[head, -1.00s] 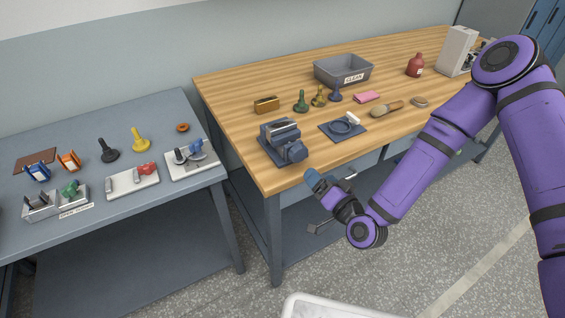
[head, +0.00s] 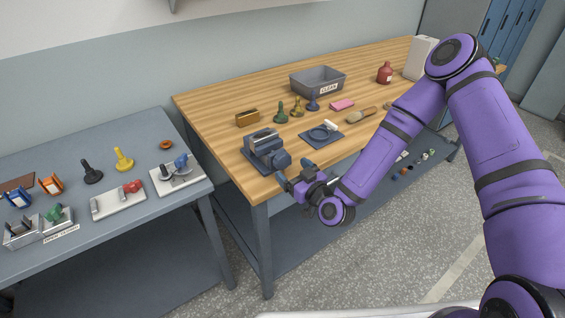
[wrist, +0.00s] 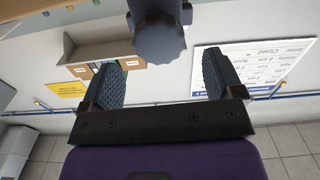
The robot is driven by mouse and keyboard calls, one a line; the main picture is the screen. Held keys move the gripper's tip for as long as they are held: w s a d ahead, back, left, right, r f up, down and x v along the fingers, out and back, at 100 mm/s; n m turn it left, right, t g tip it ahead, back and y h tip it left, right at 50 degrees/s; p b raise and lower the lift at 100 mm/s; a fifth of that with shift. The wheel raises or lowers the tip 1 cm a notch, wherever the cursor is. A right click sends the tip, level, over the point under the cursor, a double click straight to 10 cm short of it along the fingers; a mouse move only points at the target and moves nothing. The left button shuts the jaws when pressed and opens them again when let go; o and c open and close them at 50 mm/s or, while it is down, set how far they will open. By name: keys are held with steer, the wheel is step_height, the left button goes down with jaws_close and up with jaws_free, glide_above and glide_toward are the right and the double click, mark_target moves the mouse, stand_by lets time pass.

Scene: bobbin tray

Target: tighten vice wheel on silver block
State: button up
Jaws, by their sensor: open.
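The dark blue-grey vice (head: 258,155) stands near the front left corner of the wooden bench. A silver block (head: 263,137) shows between its jaws. Its round wheel (head: 281,159) faces the bench's front edge. My gripper (head: 295,172) is right in front of the wheel, with its fingers spread. In the wrist view my gripper (wrist: 163,72) is open and empty. The scalloped wheel (wrist: 160,38) shows ahead of the gap between the two fingers, apart from both of them. The block is not visible in the wrist view.
A dark mat (head: 322,135) with a ring and a white piece lies right of the vice. A brass-coloured block (head: 247,118), several pawn-shaped pieces and a grey bin (head: 318,84) stand behind. A grey table (head: 130,225) with fixtures is at left.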

mark_target(285, 163)
steer(key=shift+x, duration=2.45)
steer(key=c, duration=0.9)
steer(key=shift+m, duration=3.5)
